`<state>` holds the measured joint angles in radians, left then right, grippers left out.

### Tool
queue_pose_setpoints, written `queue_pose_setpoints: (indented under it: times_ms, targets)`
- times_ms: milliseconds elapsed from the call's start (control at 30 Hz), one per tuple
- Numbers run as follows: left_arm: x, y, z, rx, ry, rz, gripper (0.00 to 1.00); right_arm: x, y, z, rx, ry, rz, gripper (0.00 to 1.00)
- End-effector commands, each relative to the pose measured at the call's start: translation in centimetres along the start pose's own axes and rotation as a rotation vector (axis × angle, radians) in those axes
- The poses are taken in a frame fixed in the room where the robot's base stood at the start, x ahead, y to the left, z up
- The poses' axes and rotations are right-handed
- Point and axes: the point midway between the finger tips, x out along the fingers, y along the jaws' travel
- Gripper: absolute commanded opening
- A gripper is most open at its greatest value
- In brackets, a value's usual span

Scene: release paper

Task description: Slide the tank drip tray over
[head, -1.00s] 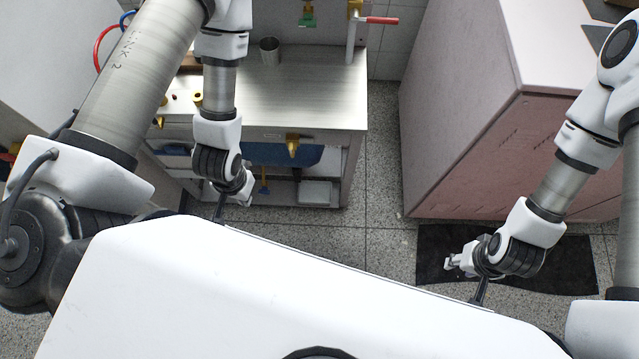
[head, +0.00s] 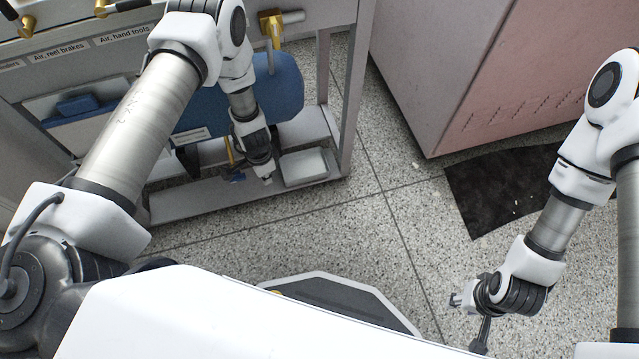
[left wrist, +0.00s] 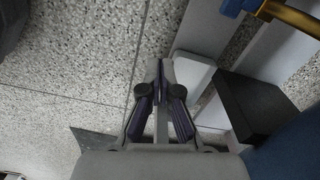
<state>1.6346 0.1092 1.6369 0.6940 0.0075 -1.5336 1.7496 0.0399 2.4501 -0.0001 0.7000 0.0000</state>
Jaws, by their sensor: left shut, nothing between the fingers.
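The drip tray (head: 303,167), a pale shallow rectangular piece, lies on the low shelf under the bench, below the right part of the blue tank (head: 278,88). My left gripper (head: 267,180) points down just left of the tray, close to its left edge; I cannot tell whether they touch. In the left wrist view the gripper's fingertips (left wrist: 158,66) are closed together and empty, beside the pale tray (left wrist: 193,73). My right gripper (head: 456,301) hangs over open floor at the lower right, too small to tell if open.
The bench's right leg (head: 347,95) stands just past the tray. A yellow-handled valve (head: 270,25) sticks out above the tank. A dark block (left wrist: 252,103) sits beside the tray in the left wrist view. A black mat (head: 500,185) lies by the pink cabinet (head: 480,70). Floor between is clear.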

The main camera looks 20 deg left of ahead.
Motion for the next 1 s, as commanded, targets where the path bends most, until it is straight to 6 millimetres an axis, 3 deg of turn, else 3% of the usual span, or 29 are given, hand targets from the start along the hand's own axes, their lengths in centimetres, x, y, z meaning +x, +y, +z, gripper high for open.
queue_pose_setpoints:
  times_ms: [33, 100, 200, 467, 900, 1000]
  targets:
    - [7.7, -1.2, -1.5, 0.046, 0.033, 0.006, 0.00, 7.6, 0.1, 0.0, 0.000, 0.000, 0.000, 0.40]
    - [11.3, -2.5, -3.5, 0.120, 0.081, 0.016, 0.00, 11.2, 0.1, 0.0, 0.000, 0.000, 0.000, 0.40]
    - [13.7, -3.8, -5.6, 0.197, 0.137, 0.021, 0.00, 13.8, 0.1, 0.0, 0.000, 0.000, 0.000, 0.40]
    - [13.4, -4.0, -8.3, 0.250, 0.171, 0.021, 0.00, 14.2, 0.1, -0.1, 0.001, 0.003, 0.000, 0.40]
    - [13.9, -1.7, -17.2, 0.251, 0.169, 0.021, 0.00, 18.5, 0.2, -0.3, 0.009, 0.007, 0.001, 0.40]
    - [14.1, -1.4, -18.5, 0.247, 0.167, 0.022, 0.00, 19.6, 0.2, -0.3, 0.011, 0.009, 0.001, 0.40]
